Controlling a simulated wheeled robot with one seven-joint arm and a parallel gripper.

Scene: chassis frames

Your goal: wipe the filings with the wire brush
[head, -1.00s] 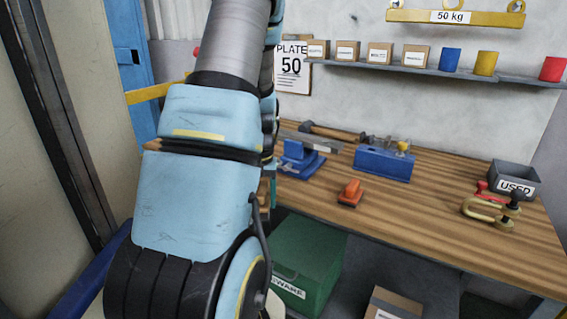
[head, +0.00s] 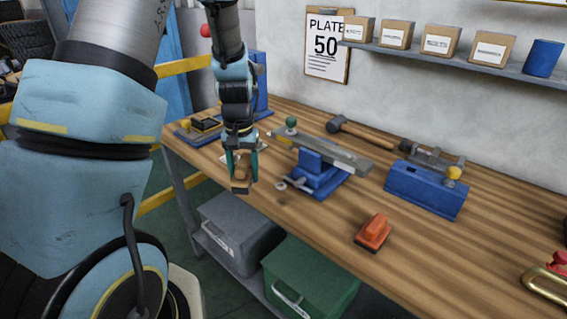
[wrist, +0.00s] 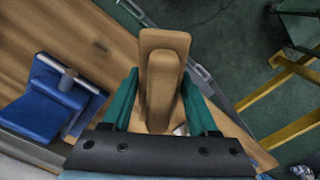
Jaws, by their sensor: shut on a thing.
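My gripper (head: 241,172) is shut on a wooden-handled brush (head: 240,184), with a dark underside in the head view. It hangs just over the near edge of the workbench (head: 320,230), left of the blue vise. The brush's tan wooden body (wrist: 160,85) shows between the green fingers in the wrist view; its bristles are hidden there.
The blue vise (head: 322,180) with a metal bar stands right of my gripper. An orange-handled block (head: 373,231), a blue fixture (head: 425,192) and a hammer (head: 365,135) lie farther right. A grey bin (head: 235,235) and a green bin (head: 310,275) sit below. Open wood lies in front of the vise.

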